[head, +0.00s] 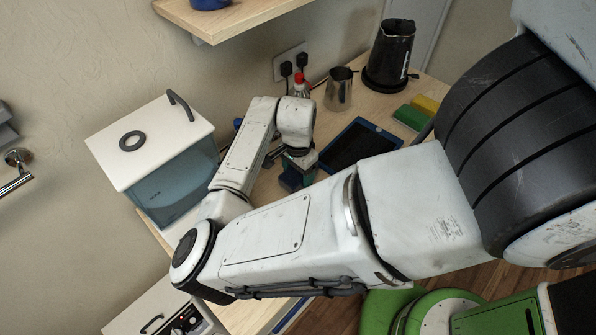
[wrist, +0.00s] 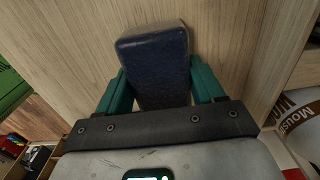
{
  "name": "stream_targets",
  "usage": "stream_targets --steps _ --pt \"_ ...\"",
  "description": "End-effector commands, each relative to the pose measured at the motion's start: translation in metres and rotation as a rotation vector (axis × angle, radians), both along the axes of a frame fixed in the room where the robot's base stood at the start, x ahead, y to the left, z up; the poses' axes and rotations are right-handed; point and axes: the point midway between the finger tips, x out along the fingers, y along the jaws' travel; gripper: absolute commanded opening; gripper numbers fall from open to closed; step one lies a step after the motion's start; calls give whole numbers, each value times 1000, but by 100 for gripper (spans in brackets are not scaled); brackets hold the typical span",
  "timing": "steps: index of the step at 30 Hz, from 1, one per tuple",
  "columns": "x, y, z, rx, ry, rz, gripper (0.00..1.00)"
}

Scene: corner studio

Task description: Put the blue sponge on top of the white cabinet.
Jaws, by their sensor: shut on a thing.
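The dark blue sponge (wrist: 153,65) sits between the two teal fingers of my gripper (wrist: 158,80) in the wrist view, with a wooden surface behind it. My gripper is shut on it. In the head view, my gripper (head: 299,165) is over the wooden table, and the dark blue sponge (head: 289,179) shows in part beside it, partly hidden by my arm. I cannot tell from the head view whether the sponge touches the table. I cannot clearly identify a white cabinet; a white appliance with knobs (head: 163,309) shows at the lower left.
A white-lidded bluish box (head: 165,188) stands left of my gripper. A dark tablet (head: 360,146), steel pitcher (head: 339,89), red-capped bottle (head: 300,87), black kettle (head: 390,55) and green (head: 408,119) and yellow (head: 426,105) blocks are on the table (head: 432,86). A wooden shelf (head: 235,18) hangs above.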

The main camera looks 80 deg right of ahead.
Motion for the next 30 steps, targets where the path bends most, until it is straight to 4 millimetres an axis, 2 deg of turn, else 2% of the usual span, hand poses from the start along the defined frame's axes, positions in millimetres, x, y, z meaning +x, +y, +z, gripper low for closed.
stream_targets --steps 5,6,13,23,26,30 --pt "0 0 -4 0 0 0 28" --pt "0 0 -3 0 0 0 71" --pt "0 0 -3 0 0 0 93" --pt "0 0 3 -1 -1 -1 93" --pt "0 -1 14 -2 -1 -2 93" --pt "0 -1 40 -3 -3 -2 93"
